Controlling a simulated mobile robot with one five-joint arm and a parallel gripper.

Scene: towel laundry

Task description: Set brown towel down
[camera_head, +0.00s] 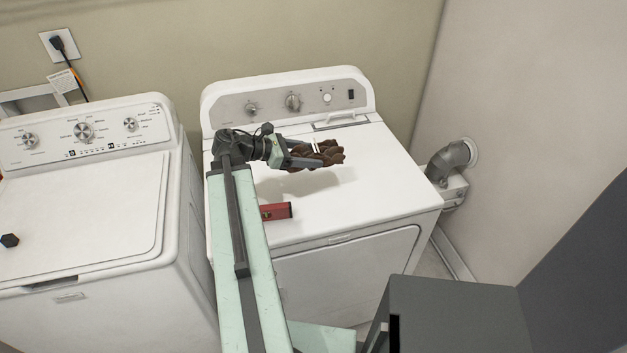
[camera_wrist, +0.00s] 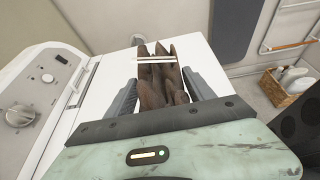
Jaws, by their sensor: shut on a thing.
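The brown towel (camera_head: 327,157) is bunched up in my gripper (camera_head: 313,155), above the white top of the right-hand machine (camera_head: 370,190). A shadow lies on the machine top below and left of the towel, and the towel seems to be a little above the surface. In the wrist view the towel (camera_wrist: 165,82) fills the space between the two grey fingers of my gripper (camera_wrist: 165,90). The fingers are shut on it, and its folds stick out past the fingertips. White stripes cross the towel.
A red object (camera_head: 277,211) lies on the machine top, partly hidden by my arm. A second white machine (camera_head: 80,210) stands at left, with a small black object (camera_head: 10,240) on it. A wicker basket (camera_wrist: 288,85) shows in the wrist view. The machine top right of the towel is clear.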

